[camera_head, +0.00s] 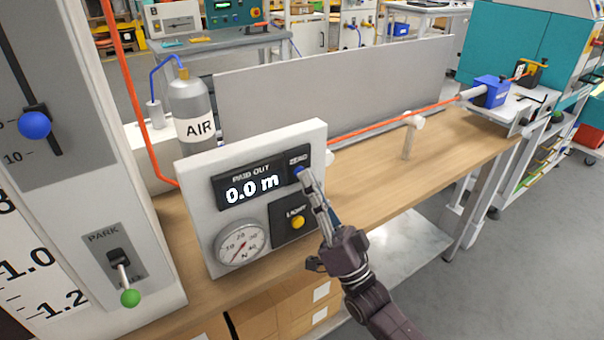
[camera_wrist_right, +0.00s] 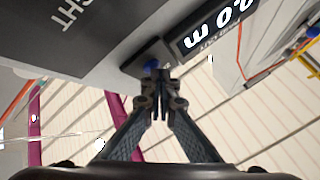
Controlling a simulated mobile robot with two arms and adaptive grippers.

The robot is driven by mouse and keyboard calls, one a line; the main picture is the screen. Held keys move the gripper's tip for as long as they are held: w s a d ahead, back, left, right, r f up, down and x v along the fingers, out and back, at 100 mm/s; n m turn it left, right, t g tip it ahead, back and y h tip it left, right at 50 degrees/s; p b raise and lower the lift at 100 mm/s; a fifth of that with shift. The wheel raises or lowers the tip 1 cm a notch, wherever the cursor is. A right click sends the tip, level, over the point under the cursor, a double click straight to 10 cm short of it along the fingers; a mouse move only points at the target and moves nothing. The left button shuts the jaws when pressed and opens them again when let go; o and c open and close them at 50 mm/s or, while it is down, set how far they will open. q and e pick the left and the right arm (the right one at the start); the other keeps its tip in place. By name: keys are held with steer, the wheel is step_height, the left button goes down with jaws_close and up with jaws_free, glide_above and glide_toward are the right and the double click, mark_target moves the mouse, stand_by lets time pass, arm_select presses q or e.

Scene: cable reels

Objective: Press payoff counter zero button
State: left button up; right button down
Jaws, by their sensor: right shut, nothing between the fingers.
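The payoff counter panel (camera_head: 192,187) is a pale box standing upright on the wooden bench. Its display (camera_head: 252,188) reads 0.0 m under the words PAID OUT. The blue zero button (camera_head: 299,171) sits right of the display, partly covered by my right fingertips. My right gripper (camera_head: 304,178) is shut and empty, with its tips at the blue button; I cannot tell for sure whether they touch it. In the right wrist view the blue button (camera_wrist_right: 151,65) shows just beyond the shut fingertips (camera_wrist_right: 160,76). My left gripper is not in view.
Below the zero button is a yellow LIGHT button (camera_head: 298,222), beside a round dial gauge (camera_head: 240,243). A grey AIR bottle (camera_head: 190,105) stands behind the panel. An orange cable (camera_head: 385,121) runs above the wooden bench (camera_head: 440,150) to a blue device (camera_head: 490,92). A PARK lever (camera_head: 120,265) is at left.

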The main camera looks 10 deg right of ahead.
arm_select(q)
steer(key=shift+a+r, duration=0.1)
arm_select(e)
steer(key=shift+s, duration=0.2)
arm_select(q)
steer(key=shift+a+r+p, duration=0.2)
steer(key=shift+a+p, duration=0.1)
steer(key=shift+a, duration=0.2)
arm_select(e)
steer(key=shift+s+d, duration=0.2)
steer(key=shift+s, duration=0.4)
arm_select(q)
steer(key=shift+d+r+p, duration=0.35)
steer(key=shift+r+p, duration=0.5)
arm_select(e)
steer(key=s, duration=0.1)
steer(key=s+d, duration=0.1)
steer(key=s, duration=0.2)
steer(key=shift+s+d, duration=0.4)
steer(key=shift+f, duration=0.1)
